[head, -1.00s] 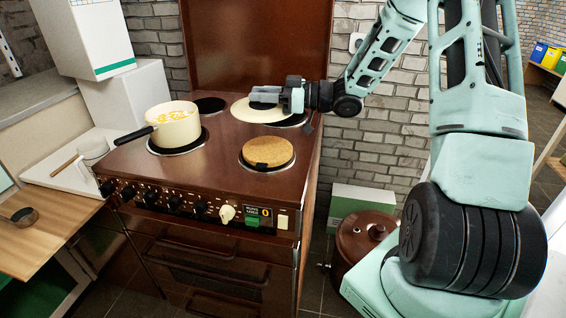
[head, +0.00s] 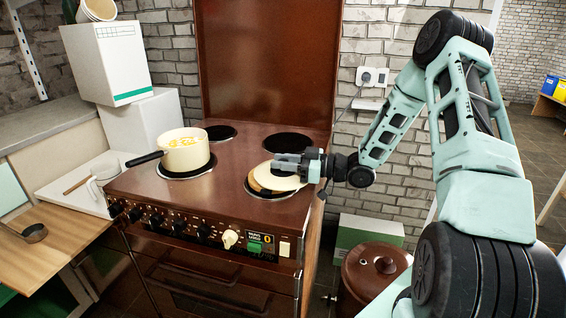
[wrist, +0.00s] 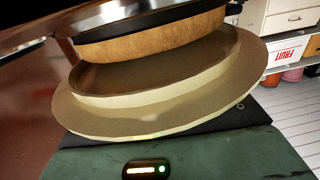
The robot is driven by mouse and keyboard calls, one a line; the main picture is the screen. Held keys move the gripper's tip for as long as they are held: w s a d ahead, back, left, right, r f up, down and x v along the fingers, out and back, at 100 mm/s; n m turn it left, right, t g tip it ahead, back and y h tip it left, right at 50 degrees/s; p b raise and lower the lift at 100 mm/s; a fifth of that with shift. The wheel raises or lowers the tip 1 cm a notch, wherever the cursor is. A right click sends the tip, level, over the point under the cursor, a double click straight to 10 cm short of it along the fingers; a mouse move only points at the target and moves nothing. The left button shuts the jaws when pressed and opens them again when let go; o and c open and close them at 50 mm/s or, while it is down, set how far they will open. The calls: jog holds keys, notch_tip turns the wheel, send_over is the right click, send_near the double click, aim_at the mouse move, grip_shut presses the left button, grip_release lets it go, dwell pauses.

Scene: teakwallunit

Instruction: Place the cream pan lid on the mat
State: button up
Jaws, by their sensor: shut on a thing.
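The cream pan lid (head: 278,181) is a pale disc held nearly level at the front right hob plate, over the round brown cork mat (head: 256,188). The lid hides most of the mat, whose brown edge shows at the left. My gripper (head: 284,163) is shut on the lid from above, reaching in from the right. In the wrist view the lid's underside and raised inner ring (wrist: 165,85) fill the middle, with the mat's edge (wrist: 150,42) close by. I cannot tell whether lid and mat touch.
A cream pan (head: 184,152) with a black handle stands on the front left plate. The two back plates (head: 287,143) are bare. Control knobs (head: 204,231) line the cooker's front. A brown lidded pot (head: 370,275) stands at the lower right, below the cooker top.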

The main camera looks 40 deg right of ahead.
jog(key=shift+f, duration=0.2)
jog(key=o, duration=1)
jog(key=shift+o, duration=0.2)
jog(key=shift+r, duration=0.2)
jog(key=b+v, duration=0.1)
jog(key=v, duration=1.1)
